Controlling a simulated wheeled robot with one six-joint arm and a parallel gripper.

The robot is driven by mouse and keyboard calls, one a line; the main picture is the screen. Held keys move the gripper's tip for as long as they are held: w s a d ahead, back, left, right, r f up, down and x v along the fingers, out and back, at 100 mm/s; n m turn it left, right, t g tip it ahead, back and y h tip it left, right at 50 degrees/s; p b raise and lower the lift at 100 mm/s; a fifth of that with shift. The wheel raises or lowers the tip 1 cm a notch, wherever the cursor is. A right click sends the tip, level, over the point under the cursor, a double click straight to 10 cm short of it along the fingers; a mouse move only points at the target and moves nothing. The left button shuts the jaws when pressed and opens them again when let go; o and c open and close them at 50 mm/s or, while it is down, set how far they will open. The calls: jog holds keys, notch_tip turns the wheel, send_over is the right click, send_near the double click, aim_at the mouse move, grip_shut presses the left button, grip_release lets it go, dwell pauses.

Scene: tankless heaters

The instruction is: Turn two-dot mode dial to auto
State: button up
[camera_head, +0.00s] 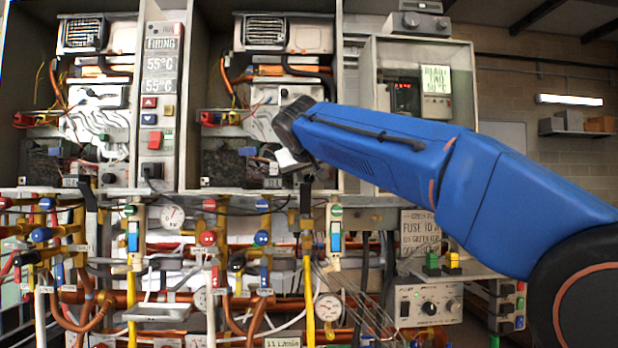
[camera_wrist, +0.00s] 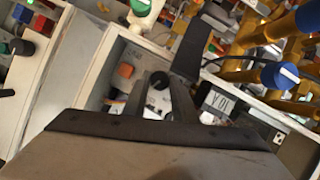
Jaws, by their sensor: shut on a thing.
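A round black dial (camera_wrist: 158,79) shows in the wrist view on the inner panel of the right heater cabinet (camera_head: 338,100). My gripper (camera_wrist: 160,88) has its dark fingers on either side of this dial and is shut on it. In the head view my gripper (camera_head: 297,166) is at the lower right of that cabinet's interior, and it hides the dial there. The dial's dots, pointer and mode marks cannot be read. A similar black dial (camera_head: 108,178) sits low in the left heater cabinet (camera_head: 188,60).
A 10 A label (camera_wrist: 222,101) is right beside my fingers. Cabinet walls are close around them. Pipes with blue (camera_head: 262,238) and red valve knobs (camera_head: 207,238) run below. A control box with a black knob (camera_head: 429,308) stands at lower right.

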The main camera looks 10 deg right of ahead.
jog(key=n+h, duration=0.2)
jog(key=n, duration=0.1)
jog(key=shift+a+f, duration=0.15)
jog(key=shift+n, duration=0.3)
dwell(0.4)
jog(key=o, duration=1)
jog(key=shift+o, duration=0.2)
jog(key=v, duration=1.7)
jog(key=shift+s+a+f, duration=0.15)
jog(key=shift+s+a, duration=0.05)
